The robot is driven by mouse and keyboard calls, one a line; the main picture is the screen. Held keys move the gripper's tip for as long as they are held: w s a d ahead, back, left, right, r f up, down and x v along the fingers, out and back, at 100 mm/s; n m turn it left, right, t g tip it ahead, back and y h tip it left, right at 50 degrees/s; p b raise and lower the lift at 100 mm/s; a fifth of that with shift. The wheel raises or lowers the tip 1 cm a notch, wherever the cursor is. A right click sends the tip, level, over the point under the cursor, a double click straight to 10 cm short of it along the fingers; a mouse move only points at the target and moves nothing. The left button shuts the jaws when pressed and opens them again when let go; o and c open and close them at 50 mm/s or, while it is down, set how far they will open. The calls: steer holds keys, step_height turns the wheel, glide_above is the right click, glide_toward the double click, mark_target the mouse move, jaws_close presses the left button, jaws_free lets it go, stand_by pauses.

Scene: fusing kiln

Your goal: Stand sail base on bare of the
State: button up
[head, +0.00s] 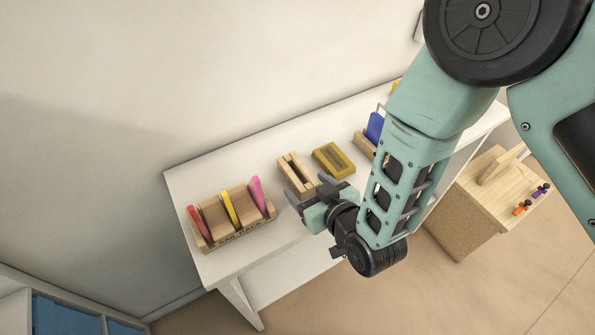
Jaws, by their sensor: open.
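The wooden sail rack (238,239) stands at the left end of the white table, its lettering partly readable. It holds a red sail (199,222), a yellow sail (229,208) and a pink sail (258,196), all upright. A pale wooden slotted base (297,174) lies right of the rack with no sail in it. A mustard slotted block (333,160) lies beside it. A blue sail (375,128) stands at a wooden base (363,144), partly hidden by my arm. My gripper (308,190) is open and empty, in front of the pale base; its height above the table is unclear.
The white table (205,172) runs along the wall, with bare top between rack and pale base. A wooden cabinet (468,205) at the right bears a tilted board and small orange (521,208) and purple (541,190) items. My arm hides the table's right part.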

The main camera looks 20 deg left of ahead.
mark_target(300, 177)
steer(key=p+x, duration=0.1)
steer(key=x, duration=0.2)
steer(key=shift+w+a+r+p, duration=0.15)
steer(key=shift+w+p, duration=0.15)
steer(key=shift+w+a+f, duration=0.25)
steer(key=c, duration=1.3)
steer(key=shift+r, duration=0.2)
step_height(300, 177, up, 10)
steer(key=b, duration=0.2)
steer(key=shift+f+b, duration=0.15)
steer(key=shift+b, duration=0.2)
steer(key=shift+s, duration=0.1)
